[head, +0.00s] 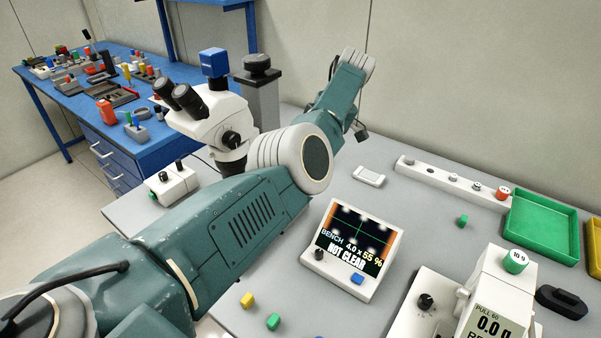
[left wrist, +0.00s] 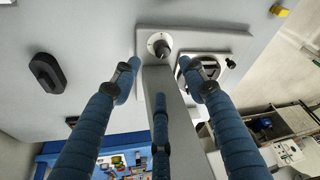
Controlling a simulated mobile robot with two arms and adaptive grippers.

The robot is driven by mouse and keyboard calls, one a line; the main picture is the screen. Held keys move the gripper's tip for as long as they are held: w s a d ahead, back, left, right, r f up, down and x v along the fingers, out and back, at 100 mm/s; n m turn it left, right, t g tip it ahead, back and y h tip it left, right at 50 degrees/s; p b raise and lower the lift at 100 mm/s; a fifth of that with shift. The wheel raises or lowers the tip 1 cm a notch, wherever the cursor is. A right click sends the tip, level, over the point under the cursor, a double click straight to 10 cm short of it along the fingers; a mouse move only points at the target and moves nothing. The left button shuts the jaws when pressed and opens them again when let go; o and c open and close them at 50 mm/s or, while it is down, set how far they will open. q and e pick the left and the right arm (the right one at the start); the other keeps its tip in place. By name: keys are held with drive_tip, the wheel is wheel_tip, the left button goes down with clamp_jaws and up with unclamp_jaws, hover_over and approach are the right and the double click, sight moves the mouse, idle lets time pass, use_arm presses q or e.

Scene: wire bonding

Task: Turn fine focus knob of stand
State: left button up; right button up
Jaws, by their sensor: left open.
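The microscope (head: 208,115) is white with dark eyepieces. Its grey stand post (head: 262,103) carries a black round knob (head: 257,63) on top. Another black knob (head: 231,138) is on the microscope's side. I cannot tell which is the fine focus knob. My left gripper (left wrist: 160,78) shows in the left wrist view with its blue fingers spread open and nothing between them. Beyond the fingertips are a grey post (left wrist: 168,105) and a pale disc with a dark centre (left wrist: 160,45). Contact cannot be told. In the head view my left arm hides part of the stand. My right gripper is out of view.
A screen unit (head: 350,250) reading "NOT CLEAR" stands on the grey bench. A pull tester (head: 490,300) is at the front right. A green tray (head: 545,228) and a long white strip (head: 440,172) lie at the back right. A blue bench (head: 165,150) with tools is behind.

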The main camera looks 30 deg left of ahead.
use_arm(q)
drive_tip(key=s+m+t+p, duration=0.6)
drive_tip(key=s+m+p, duration=0.1)
drive_tip(key=m+p, duration=1.1)
drive_tip(key=shift+h, duration=0.4)
drive_tip(key=x, duration=0.7)
drive_tip(key=p+x, duration=0.1)
drive_tip(key=x, duration=0.3)
drive_tip(key=shift+s+a+f, duration=0.1)
drive_tip(key=shift+s+a, duration=0.05)
drive_tip(key=shift+a, duration=0.25)
drive_tip(key=shift+c, duration=0.5)
drive_tip(key=c, duration=1)
